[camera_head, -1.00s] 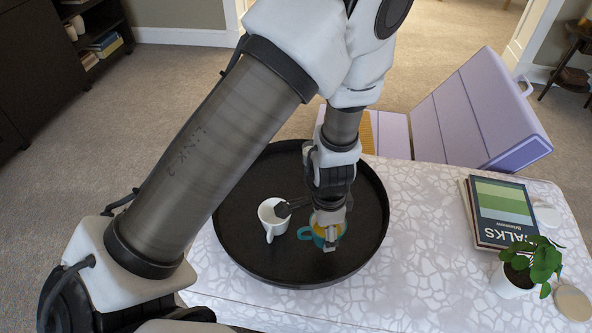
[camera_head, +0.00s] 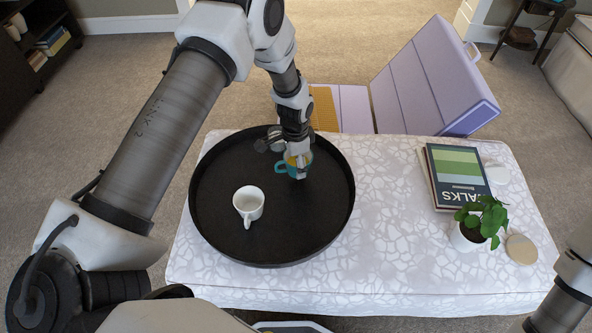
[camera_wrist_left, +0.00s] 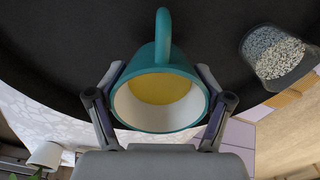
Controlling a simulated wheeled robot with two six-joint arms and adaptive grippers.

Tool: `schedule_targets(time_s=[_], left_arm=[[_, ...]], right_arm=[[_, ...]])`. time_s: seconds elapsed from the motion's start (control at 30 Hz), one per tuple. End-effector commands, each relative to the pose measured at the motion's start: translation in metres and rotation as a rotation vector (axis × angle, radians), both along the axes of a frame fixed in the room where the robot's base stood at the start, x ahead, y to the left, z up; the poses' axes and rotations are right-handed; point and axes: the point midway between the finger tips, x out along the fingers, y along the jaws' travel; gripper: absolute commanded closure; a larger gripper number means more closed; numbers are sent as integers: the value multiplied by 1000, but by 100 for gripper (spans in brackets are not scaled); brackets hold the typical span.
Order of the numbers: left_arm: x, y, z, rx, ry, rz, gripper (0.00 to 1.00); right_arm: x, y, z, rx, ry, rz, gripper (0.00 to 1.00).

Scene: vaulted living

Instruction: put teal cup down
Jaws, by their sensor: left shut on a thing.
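The teal cup (camera_head: 281,167), yellow inside, is held by my left gripper (camera_head: 300,172) over the far right part of the round black tray (camera_head: 270,240). In the left wrist view the teal cup (camera_wrist_left: 163,57) sits between both fingers of my gripper (camera_wrist_left: 160,102), its handle pointing up in the picture. I cannot tell whether its base touches the tray. A white cup (camera_head: 248,203) stands upright on the tray, nearer and apart from the teal one. My right gripper is out of view; only part of that arm shows at lower right.
A clear container of pale gravel (camera_wrist_left: 275,55) stands near the tray's far edge, partly hidden behind my arm in the head view. The patterned table (camera_head: 385,240) is bare right of the tray. Books (camera_head: 460,178), a potted plant (camera_head: 482,222) and a round coaster (camera_head: 521,248) lie farther right.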

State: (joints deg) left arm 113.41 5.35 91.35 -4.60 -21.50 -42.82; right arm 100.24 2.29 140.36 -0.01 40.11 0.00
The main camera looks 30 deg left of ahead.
Motion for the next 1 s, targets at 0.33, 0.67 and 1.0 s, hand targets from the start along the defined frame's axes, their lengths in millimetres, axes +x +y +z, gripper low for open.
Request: schedule_targets(time_s=[0.33,0.67,1.0], left_arm=[[0,0,-33,0,0,-2,69],[0,0,-36,0,1,-2,0],[0,0,-33,-1,1,-2,0]], right_arm=[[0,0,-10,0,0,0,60],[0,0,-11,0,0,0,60],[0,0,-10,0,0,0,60]])
